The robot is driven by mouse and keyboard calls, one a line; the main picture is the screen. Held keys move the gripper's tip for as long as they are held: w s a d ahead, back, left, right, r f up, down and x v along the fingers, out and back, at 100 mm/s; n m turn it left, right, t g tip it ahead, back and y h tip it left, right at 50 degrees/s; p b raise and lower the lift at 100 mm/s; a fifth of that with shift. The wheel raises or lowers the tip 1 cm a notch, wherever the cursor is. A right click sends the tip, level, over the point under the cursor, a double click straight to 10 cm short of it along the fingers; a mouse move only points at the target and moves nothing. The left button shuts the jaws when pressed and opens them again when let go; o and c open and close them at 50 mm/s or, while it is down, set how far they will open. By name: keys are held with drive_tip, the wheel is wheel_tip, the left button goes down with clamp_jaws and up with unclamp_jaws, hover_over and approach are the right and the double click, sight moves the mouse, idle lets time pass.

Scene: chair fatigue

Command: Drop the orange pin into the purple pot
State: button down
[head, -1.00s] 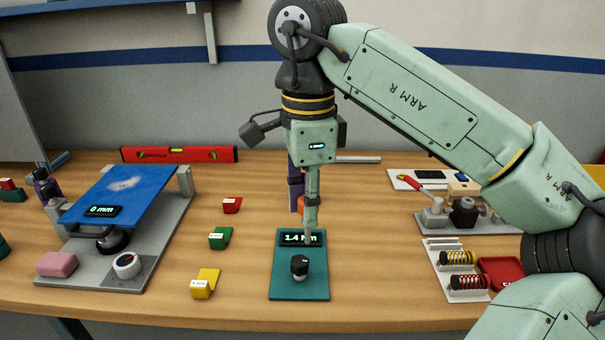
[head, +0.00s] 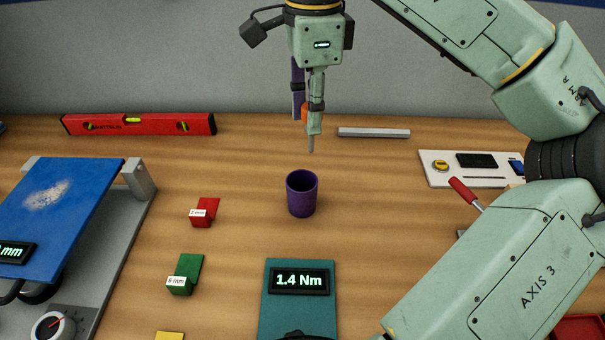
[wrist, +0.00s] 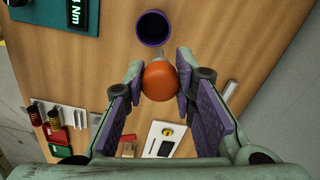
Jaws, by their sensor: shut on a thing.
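The purple pot (head: 301,196) stands upright on the wooden table in the middle of the head view. It also shows at the top of the wrist view (wrist: 153,29), with its dark opening visible. The orange pin has a round orange head (wrist: 160,82), which sits between the purple pads of my gripper (wrist: 159,80) in the wrist view. In the head view my gripper (head: 308,112) is shut on the pin and hangs above and behind the pot. The pin's grey shaft (head: 311,145) points down, apart from the pot. A finger hides most of the orange head there.
A teal torque plate (head: 297,305) reading 1.4 Nm stands in front of the pot. Red (head: 204,212) and green (head: 186,274) blocks lie to its left. A red level (head: 138,124) and a grey bar (head: 374,132) lie behind. The table around the pot is clear.

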sight(310, 141)
drive_tip(key=shift+s+f, duration=0.1)
drive_tip(key=shift+f, duration=0.35)
wheel_tip(310, 141, down, 5)
drive_tip(key=b, duration=0.2)
drive_tip(key=shift+b, duration=0.35)
drive_tip(key=c, duration=1.2)
unclamp_jaws()
drive_tip(key=shift+c, duration=0.2)
drive_tip(key=shift+r, duration=0.1)
wheel_tip(310, 141, up, 7)
drive_tip(key=shift+r, duration=0.2)
